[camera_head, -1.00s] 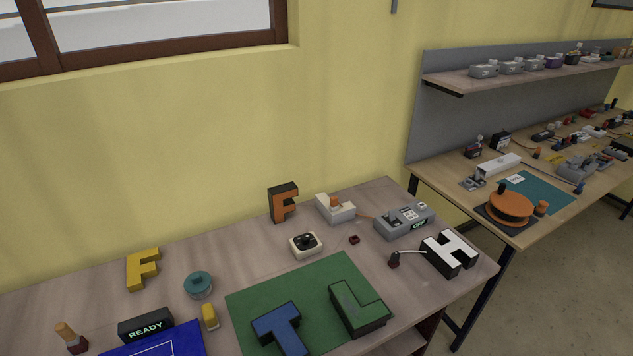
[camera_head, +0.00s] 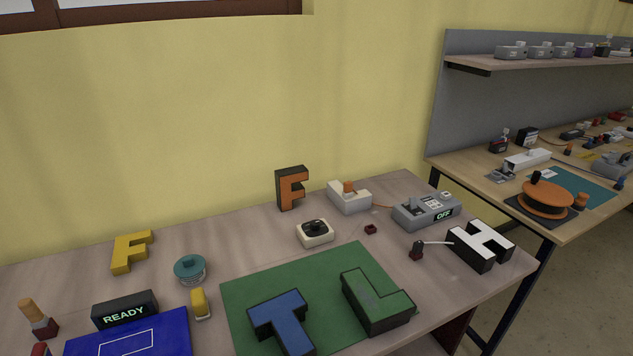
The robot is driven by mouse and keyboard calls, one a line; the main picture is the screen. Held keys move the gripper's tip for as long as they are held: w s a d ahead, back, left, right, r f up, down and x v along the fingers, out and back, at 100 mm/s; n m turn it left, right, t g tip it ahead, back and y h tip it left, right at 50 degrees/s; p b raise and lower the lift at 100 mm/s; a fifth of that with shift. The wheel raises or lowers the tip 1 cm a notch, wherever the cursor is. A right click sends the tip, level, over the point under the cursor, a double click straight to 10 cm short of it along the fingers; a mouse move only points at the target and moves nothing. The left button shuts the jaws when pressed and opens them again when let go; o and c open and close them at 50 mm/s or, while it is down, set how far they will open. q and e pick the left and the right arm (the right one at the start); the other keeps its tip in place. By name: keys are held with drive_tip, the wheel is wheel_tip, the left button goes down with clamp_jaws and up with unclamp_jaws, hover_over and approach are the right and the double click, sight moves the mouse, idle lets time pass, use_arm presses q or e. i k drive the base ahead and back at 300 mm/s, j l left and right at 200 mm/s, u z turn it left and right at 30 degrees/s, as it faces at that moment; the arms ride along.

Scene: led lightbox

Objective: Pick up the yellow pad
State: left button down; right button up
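No flat yellow pad is clearly identifiable. A small yellow block-like piece (camera_head: 201,303) stands on the near table, between the blue mat and the green mat. I cannot tell whether either is the pad. Neither of my grippers is in view.
The near table (camera_head: 60,274) holds a READY display (camera_head: 125,311), blue mat (camera_head: 165,335), teal-topped coil (camera_head: 190,269), green mat (camera_head: 243,290) with blue T and green L, orange F (camera_head: 291,188), white H (camera_head: 482,245) and grey OFF box (camera_head: 426,210). A second bench (camera_head: 470,170) is at right.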

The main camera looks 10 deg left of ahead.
sight(200, 306)
drive_tip(key=j+u, duration=0.1)
drive_tip(key=u, duration=1)
